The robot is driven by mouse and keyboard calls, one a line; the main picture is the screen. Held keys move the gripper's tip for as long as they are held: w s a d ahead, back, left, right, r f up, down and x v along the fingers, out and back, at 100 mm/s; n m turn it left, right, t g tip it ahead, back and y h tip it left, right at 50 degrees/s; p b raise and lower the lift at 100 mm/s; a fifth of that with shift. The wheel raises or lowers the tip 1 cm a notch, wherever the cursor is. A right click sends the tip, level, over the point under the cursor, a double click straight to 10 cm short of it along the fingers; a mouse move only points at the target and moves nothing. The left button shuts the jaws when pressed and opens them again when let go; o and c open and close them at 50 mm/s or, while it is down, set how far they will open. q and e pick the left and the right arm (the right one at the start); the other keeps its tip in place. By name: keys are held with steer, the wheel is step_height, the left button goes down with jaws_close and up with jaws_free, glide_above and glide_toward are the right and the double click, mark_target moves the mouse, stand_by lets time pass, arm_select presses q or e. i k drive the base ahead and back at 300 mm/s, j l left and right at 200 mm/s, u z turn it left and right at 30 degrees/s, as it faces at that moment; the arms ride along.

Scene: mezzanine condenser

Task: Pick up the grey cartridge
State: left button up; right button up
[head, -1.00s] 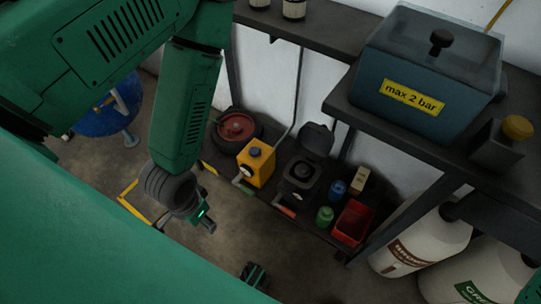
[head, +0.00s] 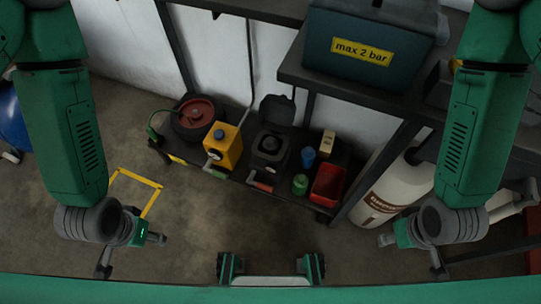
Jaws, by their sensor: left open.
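I cannot make out a grey cartridge for certain in the head view. A black housing (head: 268,151) with its lid raised stands on the low shelf, and a dark round part shows in its top. My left gripper (head: 131,250) is open and empty over the floor at the left, short of the shelf and beside a yellow floor outline. My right gripper (head: 411,252) hangs at the right, in front of a white bottle. It looks open and empty, its fingers spread like the left one's.
The low shelf also holds a red-topped reel (head: 196,113), a yellow box (head: 224,146), a blue can (head: 308,157), a green jar (head: 300,184), a beige box (head: 327,142) and a red bin (head: 328,184). Floor before the low shelf is clear.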

mark_target(269, 144)
steer(key=i+j+z, duration=0.2)
steer(key=z, duration=0.2)
steer(key=i+j+z, duration=0.15)
steer(key=j+z, duration=0.3)
steer(key=i+j+z, duration=0.1)
steer(key=j+z, duration=0.3)
